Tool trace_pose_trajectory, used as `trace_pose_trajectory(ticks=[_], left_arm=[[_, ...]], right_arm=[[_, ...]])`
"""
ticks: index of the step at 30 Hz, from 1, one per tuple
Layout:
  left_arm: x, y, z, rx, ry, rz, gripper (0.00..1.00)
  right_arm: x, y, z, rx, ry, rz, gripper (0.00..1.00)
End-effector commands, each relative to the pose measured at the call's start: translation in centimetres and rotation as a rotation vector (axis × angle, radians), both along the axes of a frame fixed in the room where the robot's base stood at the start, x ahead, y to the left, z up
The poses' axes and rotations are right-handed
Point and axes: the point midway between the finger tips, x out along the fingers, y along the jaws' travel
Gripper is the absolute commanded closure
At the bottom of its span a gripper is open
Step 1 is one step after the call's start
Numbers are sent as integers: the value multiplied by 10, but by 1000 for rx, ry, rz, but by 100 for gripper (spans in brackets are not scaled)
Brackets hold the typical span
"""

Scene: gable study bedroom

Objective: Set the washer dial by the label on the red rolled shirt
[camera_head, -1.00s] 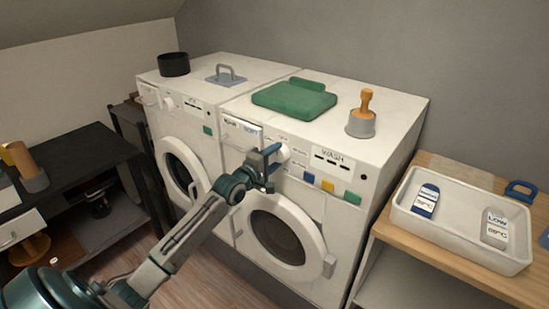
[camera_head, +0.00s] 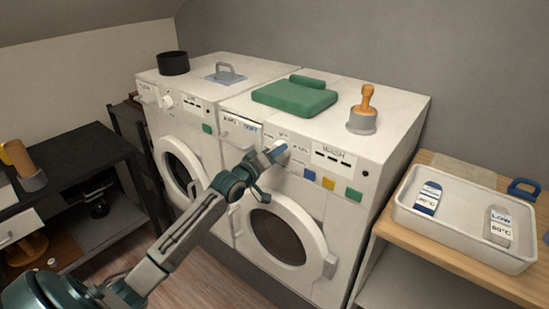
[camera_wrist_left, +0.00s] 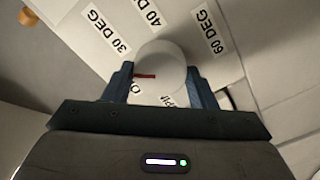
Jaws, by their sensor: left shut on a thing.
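The white round washer dial (camera_wrist_left: 160,72) has a red mark pointing left in the left wrist view. Labels around it read 30 DEG (camera_wrist_left: 121,46), 40 D, cut off at the top, and 60 DEG (camera_wrist_left: 211,31); others are partly covered. My left gripper (camera_head: 274,156) is at the washer (camera_head: 320,200) front panel. In the wrist view its two fingers (camera_wrist_left: 160,85) are shut on the dial, one on each side. I cannot make out a red rolled shirt. My right gripper is not in view.
A white tray (camera_head: 458,236) at right holds a blue-topped label, its number unclear (camera_head: 428,198), and a grey LOW 60°C label (camera_head: 498,226). A folded green cloth (camera_head: 294,98) and wooden-handled stamp-like object (camera_head: 363,112) sit on the washer. A dark shelf (camera_head: 85,150) stands left.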

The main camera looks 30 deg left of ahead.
Motion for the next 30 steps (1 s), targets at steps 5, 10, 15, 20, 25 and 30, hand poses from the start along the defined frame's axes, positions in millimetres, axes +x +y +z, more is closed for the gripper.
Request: trace_pose_trajectory(ticks=[5, 10, 15, 20, 25, 30], left_arm=[[0, 0, -3, 166, -13, 0, 71], [0, 0, -4, 326, -24, 0, 71], [0, 0, -3, 488, -38, 0, 71], [0, 0, -3, 639, -49, 0, 71], [0, 0, -4, 801, -61, 0, 71], [0, 0, -3, 959, -74, 0, 71]], right_arm=[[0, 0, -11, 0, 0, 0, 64], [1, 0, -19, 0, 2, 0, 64], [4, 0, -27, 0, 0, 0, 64], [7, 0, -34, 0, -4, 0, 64], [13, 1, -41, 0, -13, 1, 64], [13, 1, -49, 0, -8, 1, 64]])
